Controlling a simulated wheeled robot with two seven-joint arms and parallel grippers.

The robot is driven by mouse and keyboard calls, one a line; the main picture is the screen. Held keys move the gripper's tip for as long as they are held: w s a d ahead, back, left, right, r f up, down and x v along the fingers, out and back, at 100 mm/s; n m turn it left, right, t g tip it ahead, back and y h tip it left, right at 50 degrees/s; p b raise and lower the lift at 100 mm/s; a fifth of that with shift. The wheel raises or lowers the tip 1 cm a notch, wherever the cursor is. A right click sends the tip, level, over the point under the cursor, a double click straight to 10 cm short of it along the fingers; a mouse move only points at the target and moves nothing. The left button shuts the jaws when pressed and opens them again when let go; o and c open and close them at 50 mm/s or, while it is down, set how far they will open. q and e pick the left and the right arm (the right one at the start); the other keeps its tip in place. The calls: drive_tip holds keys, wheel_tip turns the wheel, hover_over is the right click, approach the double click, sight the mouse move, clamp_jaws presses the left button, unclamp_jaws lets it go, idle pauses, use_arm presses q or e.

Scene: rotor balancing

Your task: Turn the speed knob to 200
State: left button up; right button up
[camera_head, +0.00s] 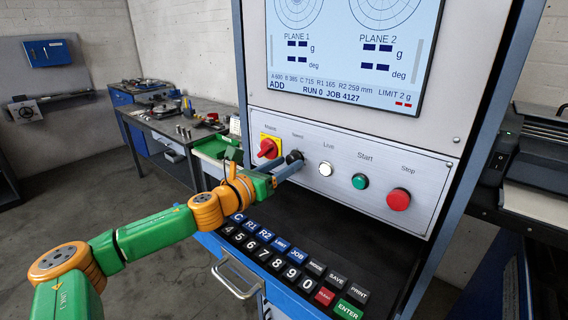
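The black speed knob (294,156) sits on the light control panel under a small label, between the red and yellow mains switch and the white live button. My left gripper (288,166) reaches the panel from the lower left, with its blue-grey fingertips right at the knob. The fingers cover the knob's lower left part. I cannot tell whether they grip it or only stand beside it. The knob's pointer and scale are too small to read. My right gripper is not in view.
The mains switch (268,148) is close to my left fingers. The live button (325,169), green start button (360,181) and red stop button (398,199) line up to the right. A keypad (285,260) lies below, and a screen (355,45) is above.

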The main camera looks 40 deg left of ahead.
use_arm(q)
clamp_jaws()
drive_tip(key=shift+n, duration=0.4)
drive_tip(key=n, duration=0.5)
drive_tip(key=shift+r+p, duration=0.1)
drive_tip(key=shift+p, duration=0.2)
drive_tip(key=n, duration=0.6)
drive_tip(key=n+p, duration=0.1)
drive_tip(key=n, duration=0.3)
drive_tip(key=n+p, duration=0.1)
drive_tip(key=n, duration=0.1)
drive_tip(key=shift+r+n, duration=0.1)
drive_tip(key=shift+n, duration=0.2)
drive_tip(key=n+p, duration=0.2)
drive_tip(key=n, duration=0.3)
drive_tip(key=shift+n, duration=0.3)
